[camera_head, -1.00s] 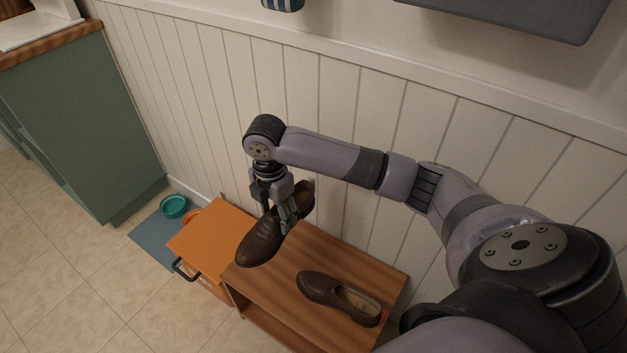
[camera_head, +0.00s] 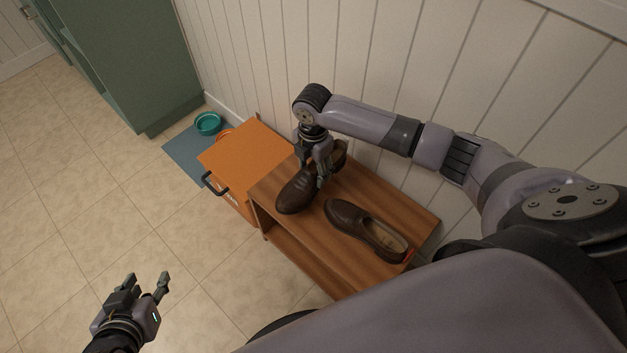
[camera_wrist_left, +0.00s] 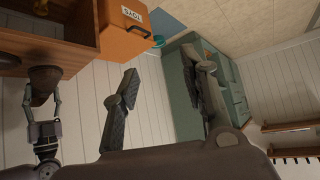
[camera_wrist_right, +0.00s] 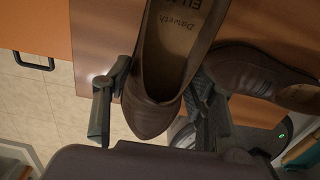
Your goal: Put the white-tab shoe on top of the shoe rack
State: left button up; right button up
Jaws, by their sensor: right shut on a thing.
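My right gripper (camera_head: 322,180) is shut on a brown loafer (camera_head: 296,191) at the left part of the shoe rack's wooden top (camera_head: 318,226). The shoe lies level, at or just above the surface; I cannot tell if it touches. The right wrist view shows this shoe (camera_wrist_right: 160,60) between the fingers, with lettering on its insole. Its tab is not visible. A second brown loafer (camera_head: 350,222), with a red tab at its heel, lies on the rack top to the right, close beside it. My left gripper (camera_head: 147,285) is open and empty over the floor.
An orange box (camera_head: 243,150) with a black handle stands against the rack's left end. A teal bowl (camera_head: 208,123) stands on a blue mat (camera_head: 180,158) beyond it. The panelled wall (camera_head: 420,60) runs close behind the rack. The tiled floor at left is clear.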

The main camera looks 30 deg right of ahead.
aim_at(313, 179)
jog(key=shift+f, duration=0.8)
notch_tip(313, 179, down, 3)
jog(key=shift+f+b, duration=0.1)
jog(key=shift+b, duration=0.7)
pick_arm(q)
jog(key=w+d+r+t+h, duration=0.1)
jog(key=w+d+r+t, duration=0.1)
jog(key=w+r+t, duration=0.2)
jog(key=shift+w+d+r+t, duration=0.25)
jog(key=shift+w+r+t, duration=0.15)
jog(key=shift+w+r, duration=0.7)
jog(key=shift+s+r, duration=0.25)
pick_arm(e)
jog(key=shift+f, duration=0.15)
jog(key=o, duration=1.4)
